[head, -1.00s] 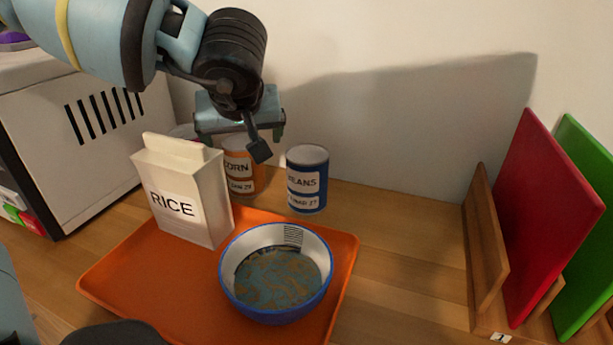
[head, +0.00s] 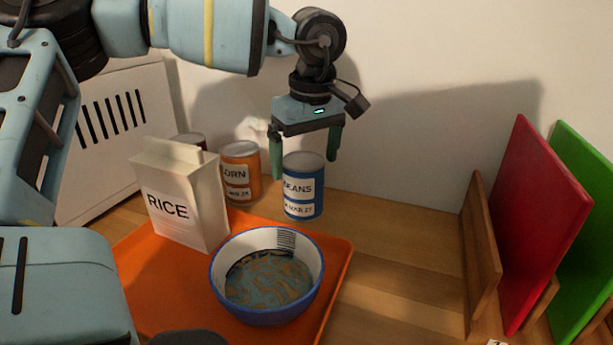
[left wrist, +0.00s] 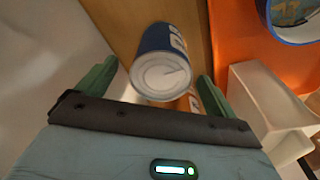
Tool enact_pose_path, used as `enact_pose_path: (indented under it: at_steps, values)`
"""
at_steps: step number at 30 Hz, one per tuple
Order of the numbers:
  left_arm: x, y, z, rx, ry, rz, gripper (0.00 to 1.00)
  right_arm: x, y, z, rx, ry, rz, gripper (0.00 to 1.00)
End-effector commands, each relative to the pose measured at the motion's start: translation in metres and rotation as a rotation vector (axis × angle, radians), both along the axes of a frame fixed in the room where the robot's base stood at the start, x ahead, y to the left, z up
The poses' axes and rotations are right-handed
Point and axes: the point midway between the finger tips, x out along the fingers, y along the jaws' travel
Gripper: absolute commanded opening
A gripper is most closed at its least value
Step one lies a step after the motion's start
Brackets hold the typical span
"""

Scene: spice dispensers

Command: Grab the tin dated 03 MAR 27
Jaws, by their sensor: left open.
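A blue BEANS tin (head: 303,190) with a silver lid stands upright on the wooden counter behind the orange tray. Its lower label ends in MAR 27; the first digits are hard to read. My left gripper (head: 304,162) is open and points down, its fingers on either side of the tin's top in the head view. In the left wrist view the blue tin (left wrist: 160,45) shows lid-first between the open fingers (left wrist: 155,75), with nothing held. An orange CORN tin (head: 240,178) stands to its left; its date is not clearly readable. My right gripper is out of view.
A RICE carton (head: 180,195) stands on the orange tray (head: 165,290), beside a blue-rimmed bowl (head: 267,310). A dark red tin (head: 190,139) is mostly hidden behind the carton. Red (head: 535,215) and green (head: 590,200) boards stand in a rack at right. Counter right of the BEANS tin is clear.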

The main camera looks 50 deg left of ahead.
Motion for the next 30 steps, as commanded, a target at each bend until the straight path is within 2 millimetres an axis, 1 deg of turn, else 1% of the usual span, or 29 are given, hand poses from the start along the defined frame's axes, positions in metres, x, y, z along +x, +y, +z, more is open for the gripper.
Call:
enact_pose_path:
  at_steps: [1,5,8,11,18,21,26,27,30]
  values:
    - [0.000,0.000,-0.005,-0.001,0.000,0.000,0.93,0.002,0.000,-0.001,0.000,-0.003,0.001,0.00]
    - [0.000,0.001,-0.005,0.000,-0.001,0.000,0.93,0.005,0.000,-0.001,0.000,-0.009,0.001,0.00]
    - [0.000,0.001,-0.010,0.000,0.000,0.000,0.93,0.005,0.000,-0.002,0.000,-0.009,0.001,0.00]
    - [-0.001,0.003,-0.020,0.000,0.003,-0.001,0.93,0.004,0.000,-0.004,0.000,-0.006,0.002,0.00]
    - [-0.002,0.008,-0.053,0.000,0.003,-0.001,0.93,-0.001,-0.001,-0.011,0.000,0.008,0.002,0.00]
    - [-0.002,0.008,-0.058,0.001,0.000,-0.001,0.93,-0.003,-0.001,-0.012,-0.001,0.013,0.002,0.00]
    - [-0.002,0.008,-0.057,0.001,-0.001,0.000,0.93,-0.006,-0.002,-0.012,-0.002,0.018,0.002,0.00]
    - [-0.002,0.008,-0.057,0.001,-0.001,0.000,0.90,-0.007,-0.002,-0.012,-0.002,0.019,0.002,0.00]
    - [-0.002,0.008,-0.057,0.001,-0.001,0.000,0.77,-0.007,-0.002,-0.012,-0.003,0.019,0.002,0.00]
